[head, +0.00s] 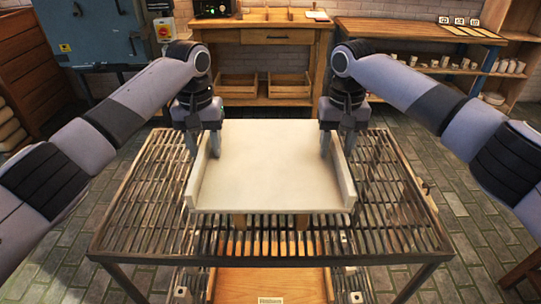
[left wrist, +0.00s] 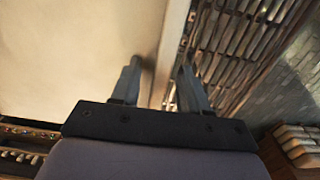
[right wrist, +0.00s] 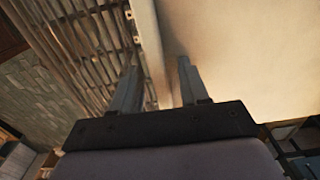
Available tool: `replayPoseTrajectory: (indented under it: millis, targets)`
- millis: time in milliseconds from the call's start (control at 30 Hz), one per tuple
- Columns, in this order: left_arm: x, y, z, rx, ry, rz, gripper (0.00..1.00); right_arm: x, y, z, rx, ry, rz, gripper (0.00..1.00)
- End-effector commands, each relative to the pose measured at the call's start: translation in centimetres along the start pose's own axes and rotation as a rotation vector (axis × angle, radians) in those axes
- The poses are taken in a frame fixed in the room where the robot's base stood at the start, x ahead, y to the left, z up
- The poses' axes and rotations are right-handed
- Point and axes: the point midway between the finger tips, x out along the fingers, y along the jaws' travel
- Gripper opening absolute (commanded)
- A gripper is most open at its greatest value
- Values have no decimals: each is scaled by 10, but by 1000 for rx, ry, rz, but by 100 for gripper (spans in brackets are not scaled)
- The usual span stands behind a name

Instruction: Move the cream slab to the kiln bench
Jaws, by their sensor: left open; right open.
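The cream slab (head: 270,180) lies flat on a slatted metal rack table (head: 120,215). It has a raised wall along its left and right sides. My left gripper (head: 203,147) is open, with one finger on each side of the left wall. The left wrist view shows this wall (left wrist: 170,50) between the fingers (left wrist: 157,88). My right gripper (head: 338,145) is open and straddles the right wall in the same way. The right wrist view shows that wall (right wrist: 149,45) between the fingers (right wrist: 156,85). I cannot tell whether any finger touches. No bench is clearly marked as the kiln bench.
A blue metal cabinet (head: 95,35), possibly the kiln, stands at the back left. A wooden bench (head: 265,34) with crates below stands behind the rack. A shelf unit (head: 400,30) with small cups is at the back right. Bare slats flank the slab.

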Motion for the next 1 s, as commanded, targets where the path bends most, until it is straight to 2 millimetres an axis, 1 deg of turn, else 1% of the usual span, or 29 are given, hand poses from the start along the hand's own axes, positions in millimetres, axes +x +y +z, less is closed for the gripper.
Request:
replayPoseTrajectory:
  millis: [133,167,200,267,300,1000]
  targets:
    - [0,0,0,0,0,0,45,0,0,0,0,0,0,45]
    - [0,0,0,0,0,0,35,0,0,0,0,0,0,35]
    - [0,0,0,0,0,0,22,0,0,0,0,0,0,22]
    - [0,0,0,0,0,0,2,0,0,0,0,0,1,2]
    - [0,0,0,0,0,0,0,0,0,0,0,0,1,0]
    - [-1,0,0,0,0,-1,0,-1,1,0,1,0,2,0]
